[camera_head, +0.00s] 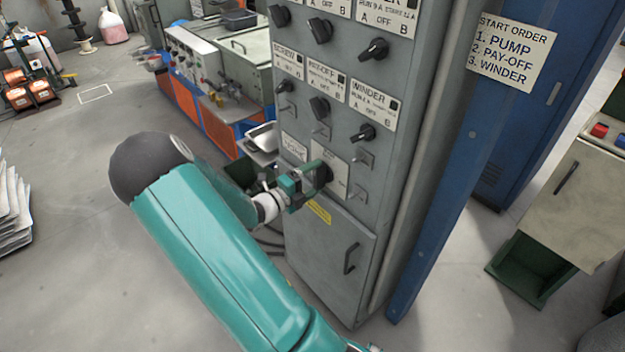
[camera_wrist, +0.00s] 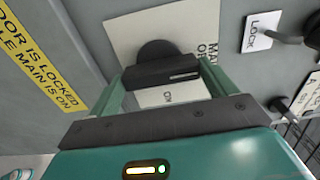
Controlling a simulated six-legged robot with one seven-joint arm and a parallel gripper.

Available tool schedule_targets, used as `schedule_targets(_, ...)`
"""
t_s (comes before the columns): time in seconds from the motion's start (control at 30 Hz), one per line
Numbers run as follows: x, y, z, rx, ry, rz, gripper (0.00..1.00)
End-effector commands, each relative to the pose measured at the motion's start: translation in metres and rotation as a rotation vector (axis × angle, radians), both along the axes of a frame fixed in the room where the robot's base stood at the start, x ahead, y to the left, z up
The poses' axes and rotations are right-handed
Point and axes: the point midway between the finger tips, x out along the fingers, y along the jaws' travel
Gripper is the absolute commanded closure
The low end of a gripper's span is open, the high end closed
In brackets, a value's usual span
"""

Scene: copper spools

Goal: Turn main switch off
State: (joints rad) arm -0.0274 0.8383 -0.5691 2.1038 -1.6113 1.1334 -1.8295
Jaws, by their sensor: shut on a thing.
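The main switch is a black rotary knob (camera_wrist: 157,50) on a white label plate (camera_wrist: 120,35) on the grey control cabinet (camera_head: 340,235). My gripper (camera_wrist: 165,82) is shut on its handle bar, with one green finger at each end in the wrist view. A pale line marks the bar near its right end. Lettering starting "MAIN" is partly hidden to the right of the knob, and "ON" shows between my fingers. In the head view, the knob (camera_head: 324,174) is at the cabinet's lower panel, with my gripper (camera_head: 305,181) touching it from the left.
A yellow door-lock warning label (camera_wrist: 42,62) and a "LOCK" tag (camera_wrist: 262,30) flank the switch. Several other rotary knobs, including the winder knob (camera_head: 364,134), sit above it.

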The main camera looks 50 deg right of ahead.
Motion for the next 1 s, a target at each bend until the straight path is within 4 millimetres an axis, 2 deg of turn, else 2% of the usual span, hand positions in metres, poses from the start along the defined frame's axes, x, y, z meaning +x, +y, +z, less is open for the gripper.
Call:
schedule_targets(0.2,-0.001,0.002,-0.002,0.003,0.005,0.000,0.39)
schedule_targets(0.23,-0.001,0.002,-0.002,0.003,0.005,0.000,0.10)
schedule_targets(0.3,-0.001,0.001,-0.001,0.002,0.005,0.000,0.00)
schedule_targets(0.53,0.000,0.001,-0.001,0.000,0.002,0.000,0.00)
schedule_targets(0.67,0.003,0.010,0.000,0.000,0.001,0.003,0.00)
schedule_targets(0.77,0.006,0.025,0.000,0.001,0.001,0.004,0.00)
schedule_targets(1.0,0.018,0.077,-0.001,0.002,0.001,0.005,0.00)
